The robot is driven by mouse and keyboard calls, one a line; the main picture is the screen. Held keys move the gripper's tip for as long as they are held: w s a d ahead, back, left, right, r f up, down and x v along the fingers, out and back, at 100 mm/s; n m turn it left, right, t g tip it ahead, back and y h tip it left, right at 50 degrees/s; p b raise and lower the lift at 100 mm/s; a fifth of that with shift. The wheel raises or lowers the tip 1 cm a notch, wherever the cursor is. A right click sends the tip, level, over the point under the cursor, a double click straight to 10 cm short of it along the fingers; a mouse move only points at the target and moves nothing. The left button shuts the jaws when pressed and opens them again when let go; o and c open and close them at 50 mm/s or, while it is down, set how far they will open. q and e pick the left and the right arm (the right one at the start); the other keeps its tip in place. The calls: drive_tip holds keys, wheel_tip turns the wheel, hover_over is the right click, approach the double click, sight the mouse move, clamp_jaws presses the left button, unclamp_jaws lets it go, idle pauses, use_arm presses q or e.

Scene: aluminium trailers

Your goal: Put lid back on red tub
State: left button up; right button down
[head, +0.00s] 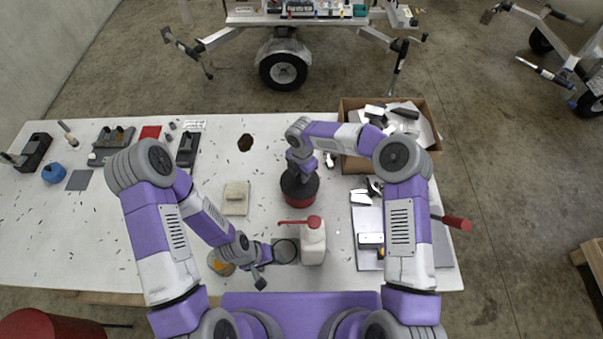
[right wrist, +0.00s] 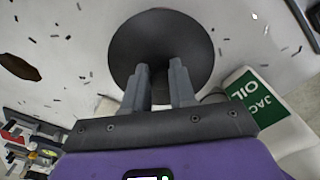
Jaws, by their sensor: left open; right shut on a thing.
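The red tub (head: 298,203) stands on the white table in the middle of the head view. Its dark round lid (head: 311,187) is over its top; red shows only below the lid's near edge. I cannot tell whether the lid rests on the rim or is just above it. My right gripper (head: 298,174) is above the tub, shut on the lid. In the right wrist view the fingers (right wrist: 161,80) close at the middle of the dark lid (right wrist: 190,40), which hides the tub. My left gripper (head: 260,276) is open and empty near the table's front edge.
A white oil bottle (head: 313,245) with a red spout stands in front of the tub; its green label shows in the right wrist view (right wrist: 250,95). A dark round dish (head: 285,252), a yellowish tin (head: 219,264), a beige block (head: 236,197) and a cardboard box (head: 352,165) are nearby.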

drive_tip(key=shift+c, duration=1.8)
unclamp_jaws()
drive_tip(key=shift+r, duration=0.1)
use_arm(q)
drive_tip(key=shift+r+p, duration=1.8)
use_arm(e)
drive_tip(key=shift+r, duration=3.45)
clamp_jaws()
